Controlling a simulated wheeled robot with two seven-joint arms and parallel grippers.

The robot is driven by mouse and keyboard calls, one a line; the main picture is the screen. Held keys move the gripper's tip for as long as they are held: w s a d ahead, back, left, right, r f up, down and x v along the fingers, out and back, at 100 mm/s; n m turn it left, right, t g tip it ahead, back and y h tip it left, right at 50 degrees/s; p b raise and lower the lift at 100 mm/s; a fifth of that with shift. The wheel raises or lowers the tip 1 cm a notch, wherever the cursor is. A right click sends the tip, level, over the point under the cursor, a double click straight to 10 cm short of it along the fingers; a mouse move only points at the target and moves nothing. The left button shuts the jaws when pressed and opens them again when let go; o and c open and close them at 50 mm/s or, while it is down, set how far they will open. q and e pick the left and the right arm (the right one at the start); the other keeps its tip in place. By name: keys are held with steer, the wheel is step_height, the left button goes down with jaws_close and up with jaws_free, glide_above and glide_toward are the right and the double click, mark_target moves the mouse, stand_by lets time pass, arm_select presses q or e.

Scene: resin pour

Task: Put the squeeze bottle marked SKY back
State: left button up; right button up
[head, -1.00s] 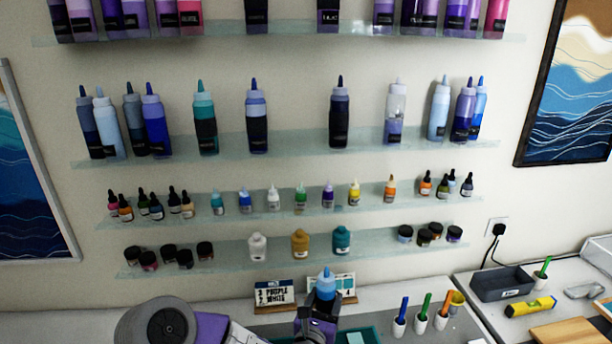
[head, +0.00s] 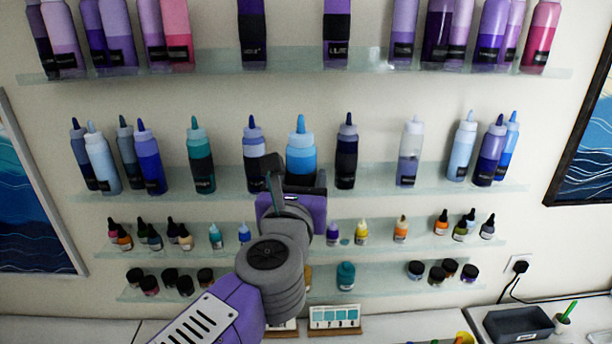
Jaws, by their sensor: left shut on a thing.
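The light-blue squeeze bottle (head: 301,155) with a blue nozzle is upright in my left gripper (head: 300,182), in front of the second glass shelf (head: 385,183). The gripper is shut on it and hides its lower part and any label. It shows between a dark-blue-capped bottle (head: 254,146) on its left and a dark navy bottle (head: 347,155) on its right. I cannot tell whether its base touches the shelf. My right gripper is not in view.
A teal bottle (head: 201,158) and a half-clear bottle (head: 409,155) stand farther out on the same shelf. Purple and pink bottles line the top shelf (head: 290,69). Small dropper bottles and jars stand on the lower shelves. A dark tray (head: 518,325) is at the bottom right.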

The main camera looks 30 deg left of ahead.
arm_select(q)
steer(key=shift+s+d+r, duration=0.15)
steer(key=shift+s+r, duration=0.1)
steer(key=shift+r, duration=0.25)
steer(key=shift+s+d+r, duration=0.1)
steer(key=shift+s+r, duration=0.15)
steer(key=shift+r, duration=0.25)
steer(key=s+a+p+x, duration=0.1)
steer(key=a+p+x, duration=0.2)
steer(key=x, duration=1.7)
steer(key=f+b, duration=0.1)
steer(key=f, duration=0.1)
steer(key=f+b, duration=0.1)
steer(key=f, duration=0.1)
steer(key=s+f+b, duration=0.1)
steer(key=f+b, duration=0.1)
steer(key=shift+f, duration=0.4)
steer(key=shift+w+a, duration=0.1)
steer(key=shift+w, duration=0.1)
steer(key=shift+f, duration=0.1)
